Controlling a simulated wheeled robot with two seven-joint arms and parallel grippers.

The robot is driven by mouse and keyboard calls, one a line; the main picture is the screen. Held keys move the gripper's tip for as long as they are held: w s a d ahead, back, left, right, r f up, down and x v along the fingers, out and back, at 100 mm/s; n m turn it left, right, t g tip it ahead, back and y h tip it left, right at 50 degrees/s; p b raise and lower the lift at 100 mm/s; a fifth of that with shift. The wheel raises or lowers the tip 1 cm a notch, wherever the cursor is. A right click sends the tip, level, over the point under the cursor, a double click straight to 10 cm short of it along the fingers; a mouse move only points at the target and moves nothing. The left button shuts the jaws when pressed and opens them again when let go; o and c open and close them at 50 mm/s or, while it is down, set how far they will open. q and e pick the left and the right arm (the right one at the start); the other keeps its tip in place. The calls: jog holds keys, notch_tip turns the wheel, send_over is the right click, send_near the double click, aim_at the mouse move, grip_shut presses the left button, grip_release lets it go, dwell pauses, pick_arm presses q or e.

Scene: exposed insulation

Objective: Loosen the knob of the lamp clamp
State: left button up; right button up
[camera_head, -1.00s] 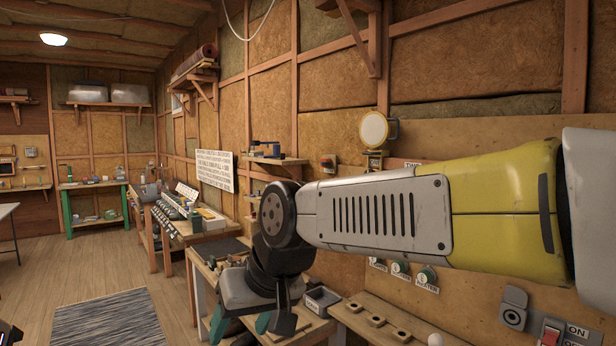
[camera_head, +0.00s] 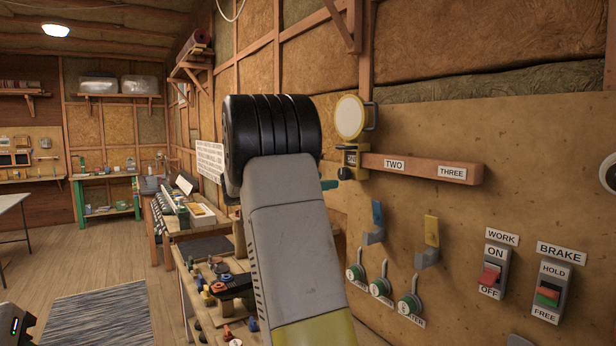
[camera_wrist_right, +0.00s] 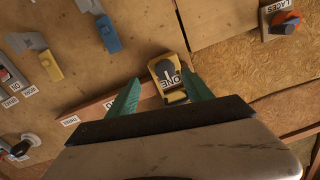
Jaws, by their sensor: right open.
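The lamp (camera_head: 350,117) has a round pale face and a yellow rim. Its yellow clamp (camera_head: 351,158) sits at the left end of a reddish wooden rail (camera_head: 425,168) on the wall. A dark knob (camera_head: 345,174) shows low on the clamp. In the right wrist view the yellow clamp (camera_wrist_right: 171,92), with a dark knob (camera_wrist_right: 166,71) and a ONE label, lies between and beyond my fingertips. My right gripper (camera_wrist_right: 163,80) is open, with teal fingers and nothing held. In the head view only a teal finger piece (camera_head: 329,185) shows beside the clamp; my arm hides the rest.
Right of the rail are a WORK switch (camera_head: 491,275) and a BRAKE switch (camera_head: 549,296). A cluttered bench (camera_head: 190,280) stands left of my arm.

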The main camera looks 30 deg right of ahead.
aim_at(341, 175)
jog(key=d, duration=0.2)
jog(key=w+d, duration=0.1)
jog(key=d, duration=0.4)
jog(key=shift+w+d+r, duration=0.25)
jog(key=shift+r, duration=0.1)
grip_shut()
